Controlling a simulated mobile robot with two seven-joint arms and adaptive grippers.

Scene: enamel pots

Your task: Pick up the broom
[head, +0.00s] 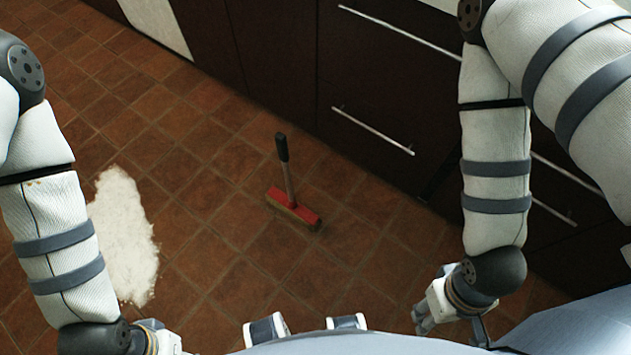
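A small broom (293,208) with a red head stands on the tiled floor near the middle of the head view. Its short handle points up, with a black grip at the top. My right gripper (424,316) is at the lower right, apart from the broom, and nothing shows in it. I cannot tell how far its fingers are open. My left gripper (160,340) is at the bottom edge left of centre, partly cut off and apart from the broom. Its fingertips are hidden.
A patch of white powder (124,238) lies on the brown tiles (205,150) at the left. Dark cabinets (385,95) with long metal handles run along the back and right. The floor around the broom is clear.

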